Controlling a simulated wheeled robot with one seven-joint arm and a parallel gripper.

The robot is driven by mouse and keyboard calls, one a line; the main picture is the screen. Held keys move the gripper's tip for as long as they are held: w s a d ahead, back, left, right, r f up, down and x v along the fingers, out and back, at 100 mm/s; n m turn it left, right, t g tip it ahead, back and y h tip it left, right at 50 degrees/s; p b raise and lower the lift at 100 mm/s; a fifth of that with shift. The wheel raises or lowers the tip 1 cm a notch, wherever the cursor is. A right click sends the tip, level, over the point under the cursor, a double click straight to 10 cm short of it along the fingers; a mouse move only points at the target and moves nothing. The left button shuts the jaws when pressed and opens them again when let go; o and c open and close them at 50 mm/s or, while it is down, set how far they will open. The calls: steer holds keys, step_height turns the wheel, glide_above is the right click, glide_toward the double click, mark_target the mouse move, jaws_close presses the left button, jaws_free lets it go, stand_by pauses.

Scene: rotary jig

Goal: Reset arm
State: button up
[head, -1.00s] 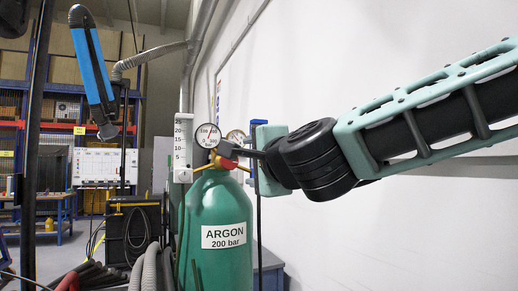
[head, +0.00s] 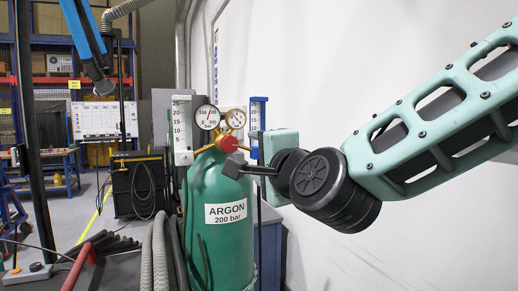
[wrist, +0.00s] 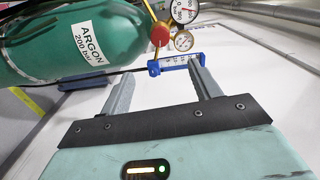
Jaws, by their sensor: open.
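My gripper (head: 238,165) is in front of the green argon cylinder (head: 222,240) in the head view, at the height of its shoulder, just below the red valve knob (head: 228,145). In the wrist view my gripper (wrist: 160,82) has its two grey fingers apart, with nothing held between them. The cylinder (wrist: 65,45) lies across the upper left there, and the red knob (wrist: 160,36) shows beyond the fingers. Whether a fingertip touches the cylinder cannot be told. My teal arm reaches in from the right.
Two round gauges (head: 207,117) and a white flow scale (head: 182,130) sit by the valve. A blue-framed scale (wrist: 175,63) shows near the fingertips. Grey hoses (head: 160,250) stand left of the cylinder. A white wall (head: 320,60) runs along the right; open floor lies at left.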

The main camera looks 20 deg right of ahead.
stand_by(0.4)
steer(key=s+a+f+n+g+y+b, duration=0.1)
steer(key=s+a+f+n+g+y, duration=0.3)
steer(key=a+f+n, duration=0.4)
steer(key=s+a+f+n+g+y+b, duration=0.15)
steer(key=s+a+f+n+g, duration=0.35)
steer(key=f, duration=0.6)
steer(key=s+d+f+n+g+h+b, duration=0.1)
steer(key=s+d+f+n+g+h, duration=0.1)
steer(key=s+d+f+n+g, duration=0.1)
steer(key=s+d+f+n+g+h+b, duration=0.1)
steer(key=s+d+f+n+g+h, duration=0.2)
steer(key=s+f+n+g, duration=0.3)
steer(key=s+f+n, duration=0.2)
steer(key=s+n, duration=0.1)
steer(key=s, duration=0.2)
steer(key=shift+d, duration=0.3)
steer(key=shift+f, duration=0.1)
